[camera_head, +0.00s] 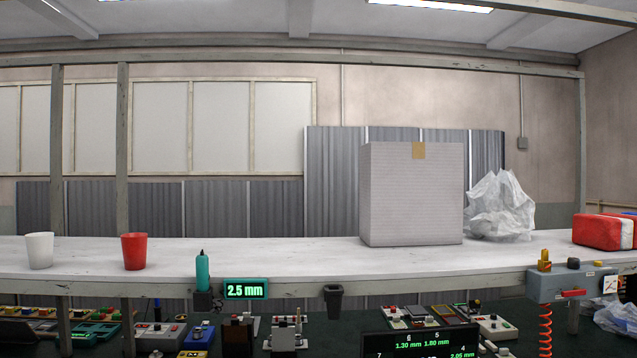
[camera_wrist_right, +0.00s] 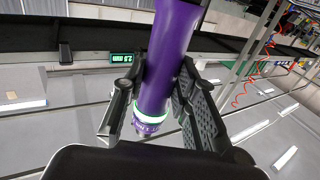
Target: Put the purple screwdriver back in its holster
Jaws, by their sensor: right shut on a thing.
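The purple screwdriver (camera_wrist_right: 172,50) fills the middle of the right wrist view, with a pale green and white band near its lower end. My right gripper (camera_wrist_right: 160,92) is shut on its purple body, one finger on each side. The screwdriver's upper end runs out of the picture. In the head view, an empty-looking black holster (camera_head: 333,300) hangs at the bench's front edge. A teal screwdriver (camera_head: 202,272) stands upright in another dark holder (camera_head: 203,300), left of a 2.5 mm display (camera_head: 246,289). Neither gripper shows in the head view.
The white bench (camera_head: 300,252) carries a white cup (camera_head: 40,250), a red cup (camera_head: 134,251), a large box (camera_head: 411,195) and a plastic bag (camera_head: 499,208). A grey control box (camera_head: 572,284) with a red coiled cord (camera_head: 545,330) is at right. Several small devices lie below.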

